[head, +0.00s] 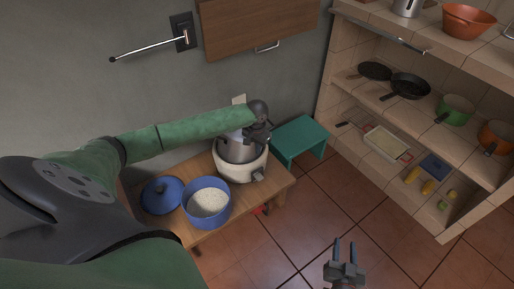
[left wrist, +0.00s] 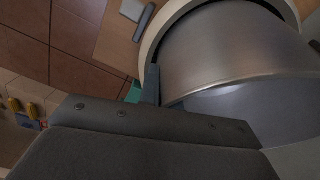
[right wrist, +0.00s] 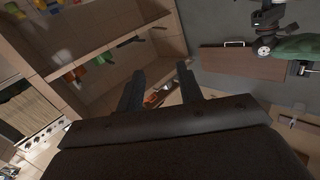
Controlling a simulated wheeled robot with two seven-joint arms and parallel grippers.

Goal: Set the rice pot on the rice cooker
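The silver rice pot (head: 238,150) is in the mouth of the white rice cooker (head: 243,174) on the small wooden table, its upper wall standing above the cooker's rim. My left gripper (head: 255,132) is at the pot's far right rim and appears shut on it. In the left wrist view the pot (left wrist: 235,50) fills the upper right, inside the cooker's pale rim (left wrist: 150,42). One left finger (left wrist: 150,86) shows against the pot's edge; the other is hidden. My right gripper (head: 345,252) is open and empty over the floor; its two spread fingers show in the right wrist view (right wrist: 160,90).
A blue pot of rice (head: 207,207) and a blue lid (head: 162,195) sit left of the cooker. A teal stool (head: 298,138) stands right of the table. Shelves with pans (head: 408,86) line the right side. The floor around my right gripper is clear.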

